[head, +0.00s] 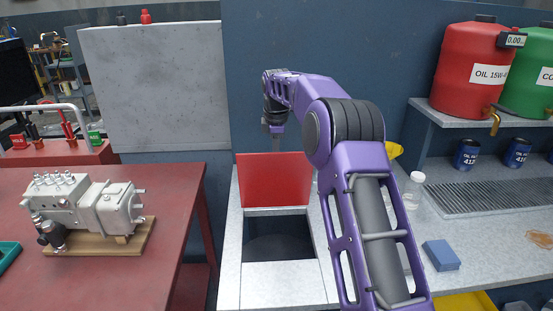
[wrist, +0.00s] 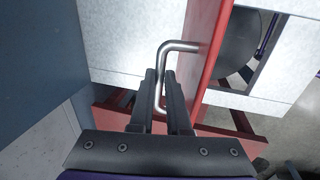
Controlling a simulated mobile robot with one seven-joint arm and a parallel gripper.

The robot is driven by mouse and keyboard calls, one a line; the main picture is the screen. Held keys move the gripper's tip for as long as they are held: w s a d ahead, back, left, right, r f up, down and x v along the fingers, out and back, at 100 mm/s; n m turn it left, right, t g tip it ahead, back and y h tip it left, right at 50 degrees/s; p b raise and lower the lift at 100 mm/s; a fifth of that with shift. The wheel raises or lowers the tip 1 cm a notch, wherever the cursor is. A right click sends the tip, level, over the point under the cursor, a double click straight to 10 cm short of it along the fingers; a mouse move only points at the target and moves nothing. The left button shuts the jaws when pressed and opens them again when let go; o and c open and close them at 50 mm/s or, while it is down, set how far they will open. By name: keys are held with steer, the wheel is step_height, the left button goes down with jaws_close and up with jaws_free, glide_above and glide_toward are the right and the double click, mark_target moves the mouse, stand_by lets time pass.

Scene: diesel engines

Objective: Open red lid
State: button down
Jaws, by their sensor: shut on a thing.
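The red lid (head: 274,180) stands raised, near upright, at the back edge of a square opening in the light grey counter. In the wrist view the red lid (wrist: 210,55) is seen nearly edge-on, with a bent metal handle (wrist: 180,46) on its face. My gripper (wrist: 162,88) is shut on this handle, one dark finger on each side of its bar. In the head view my gripper (head: 277,138) is small, just above and behind the lid's top edge, and the handle is hidden. The dark opening (head: 280,235) is uncovered.
A blue wall (head: 250,60) is close behind the lid. Left is a red table (head: 170,230) with a metal pump (head: 95,205). Right are a blue block (head: 441,255), a clear bottle (head: 414,190) and a shelf with a red oil drum (head: 468,70).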

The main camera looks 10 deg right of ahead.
steer(key=shift+w+d+f, duration=0.1)
steer(key=shift+w+f, duration=0.05)
steer(key=shift+w, duration=0.4)
steer(key=shift+w+f, duration=0.15)
steer(key=shift+w, duration=0.4)
steer(key=c, duration=0.9)
jaws_free()
steer(key=shift+w, duration=0.1)
steer(key=shift+r, duration=0.1)
steer(key=r, duration=0.4)
steer(key=s+r, duration=0.1)
steer(key=r, duration=0.3)
steer(key=s+r, duration=0.1)
steer(key=r, duration=0.2)
steer(key=shift+s+r, duration=0.2)
steer(key=shift+r, duration=0.2)
steer(key=shift+s, duration=0.1)
